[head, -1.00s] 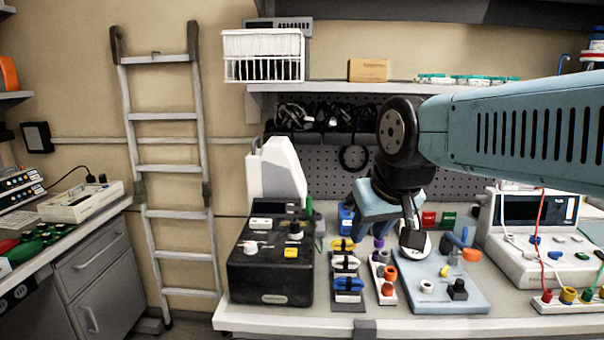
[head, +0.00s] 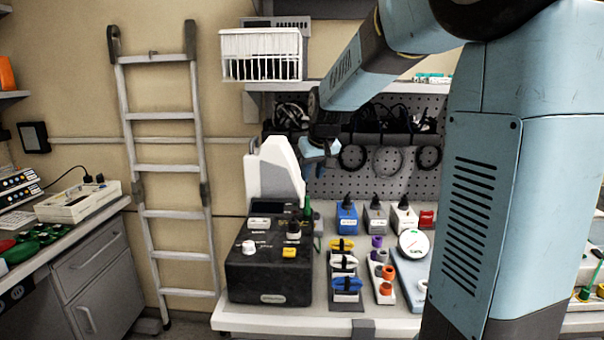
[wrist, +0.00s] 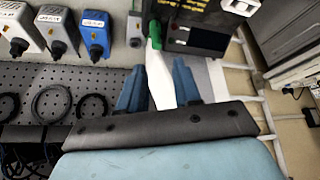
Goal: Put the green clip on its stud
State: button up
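A slim green piece (head: 307,208) stands at the back right corner of the black pump box (head: 270,272); I take it for the green clip, but its shape is too small to be sure. In the wrist view a green piece (wrist: 154,36) shows just beyond the fingers. My gripper (head: 318,154) is above and behind the black box, in front of the pegboard. In the wrist view (wrist: 158,85) its two blue fingers are apart, with nothing held between them. A dark rack (head: 345,301) carries yellow, white and blue clips. I cannot pick out the green clip's stud.
A tall white housing (head: 274,172) stands behind the black box, close to my gripper. A round dial (head: 413,242) is right of the rack. My arm hides the right bench.

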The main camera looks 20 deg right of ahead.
send_over(308, 198)
notch_tip(308, 198, down, 2)
jog(key=shift+y, duration=0.3)
jog(key=shift+s+f, duration=0.15)
jog(key=shift+f, duration=1.8)
jog(key=shift+s+f, duration=0.15)
jog(key=shift+f, duration=1.8)
jog(key=shift+c, duration=0.3)
grip_shut()
jog(key=shift+r, duration=2.5)
